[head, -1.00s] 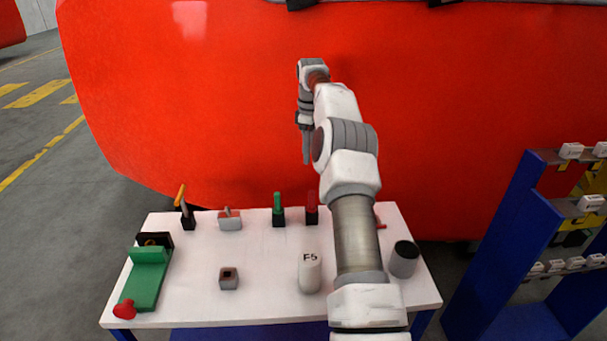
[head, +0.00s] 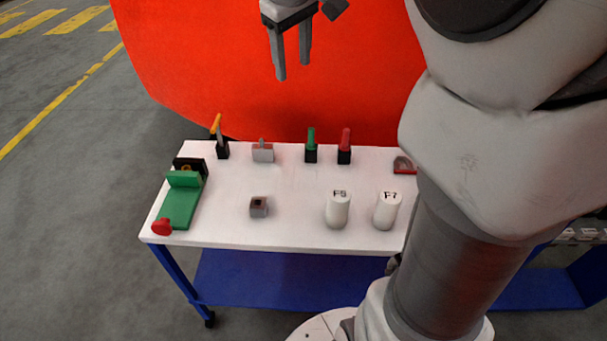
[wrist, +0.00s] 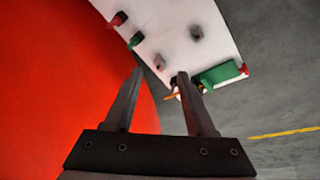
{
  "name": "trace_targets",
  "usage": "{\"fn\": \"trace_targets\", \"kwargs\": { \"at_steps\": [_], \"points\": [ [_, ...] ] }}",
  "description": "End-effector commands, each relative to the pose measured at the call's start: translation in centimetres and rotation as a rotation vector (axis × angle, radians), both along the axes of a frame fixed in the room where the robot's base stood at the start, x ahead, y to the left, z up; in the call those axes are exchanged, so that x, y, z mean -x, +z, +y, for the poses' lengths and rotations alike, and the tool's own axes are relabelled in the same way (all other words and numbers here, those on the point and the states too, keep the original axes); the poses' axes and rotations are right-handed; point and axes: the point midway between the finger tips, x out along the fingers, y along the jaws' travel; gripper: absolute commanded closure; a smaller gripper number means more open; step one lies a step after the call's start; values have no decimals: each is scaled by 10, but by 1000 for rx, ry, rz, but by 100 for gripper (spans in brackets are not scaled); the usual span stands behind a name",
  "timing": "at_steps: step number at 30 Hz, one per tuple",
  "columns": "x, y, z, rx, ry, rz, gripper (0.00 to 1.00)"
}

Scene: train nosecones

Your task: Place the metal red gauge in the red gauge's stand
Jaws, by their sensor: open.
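My gripper (head: 293,70) is open and empty, with its fingers pointing down, high above the back edge of the white table. In the wrist view my gripper (wrist: 160,74) shows its two fingers apart with nothing between them. A red-topped piece (head: 345,139) stands upright in a black block on the table's back right; it also shows in the wrist view (wrist: 118,19). A low red and grey piece (head: 403,165) lies farther right, partly hidden by my arm. I cannot tell for certain which of these is the metal red gauge or its stand.
The white table (head: 300,233) also holds a green-topped piece (head: 311,140), an orange-topped piece (head: 217,127), a grey piece (head: 262,152), a grey block with a square hole (head: 258,207), a green fixture (head: 181,206) and white cylinders (head: 337,210). A large red nosecone (head: 200,60) stands behind.

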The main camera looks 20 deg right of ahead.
Motion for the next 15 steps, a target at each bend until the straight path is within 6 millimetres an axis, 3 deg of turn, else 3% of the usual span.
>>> {"fn": "trace_targets", "kwargs": {
  "at_steps": [1,7,15],
  "points": [
    [20,2,9,-7,-19,-24,45],
    [88,-7,34,-65,-110,-105,45],
    [171,-45,56,-176,-231,-199,45]
  ]
}}
